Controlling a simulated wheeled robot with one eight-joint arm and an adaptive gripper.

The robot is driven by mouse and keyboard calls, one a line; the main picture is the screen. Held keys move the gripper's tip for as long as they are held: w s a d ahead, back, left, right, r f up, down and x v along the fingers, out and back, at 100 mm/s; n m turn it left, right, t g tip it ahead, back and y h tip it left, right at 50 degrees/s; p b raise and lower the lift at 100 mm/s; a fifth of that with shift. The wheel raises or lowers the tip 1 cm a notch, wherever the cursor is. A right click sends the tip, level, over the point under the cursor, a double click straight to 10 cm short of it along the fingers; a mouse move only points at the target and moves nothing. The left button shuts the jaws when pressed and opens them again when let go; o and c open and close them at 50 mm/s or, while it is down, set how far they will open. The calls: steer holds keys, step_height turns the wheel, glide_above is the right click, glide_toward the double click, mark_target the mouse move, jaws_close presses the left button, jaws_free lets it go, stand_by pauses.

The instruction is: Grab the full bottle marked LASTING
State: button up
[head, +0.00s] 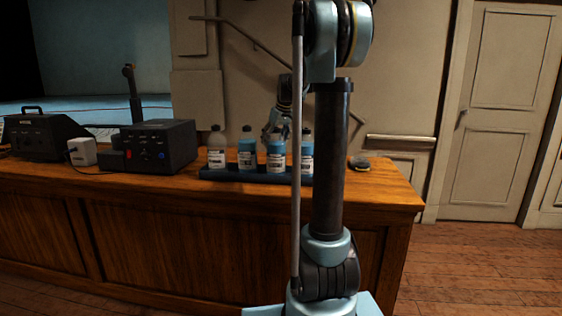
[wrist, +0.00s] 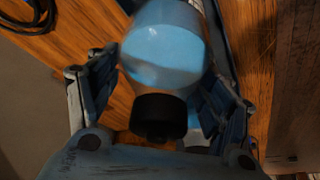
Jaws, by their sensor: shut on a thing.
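Several bottles with dark caps stand in a row in the head view. A third bottle (head: 276,149) is also blue, and a fourth (head: 307,152) is partly hidden behind my arm. The labels are too small to read. My gripper (head: 274,131) reaches down at the third bottle. In the wrist view, my gripper's fingers are on both sides of a blue bottle (wrist: 165,45) with a black cap (wrist: 159,117), shut on it.
The bottles stand on a dark blue tray (head: 233,175) on the wooden desk (head: 180,190). Black devices (head: 160,146) and a small white box (head: 82,151) are to the left. A small round object (head: 360,163) lies right of my arm. The desk's right end is mostly clear.

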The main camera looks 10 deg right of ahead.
steer(key=c, duration=0.5)
steer(key=shift+r, duration=0.15)
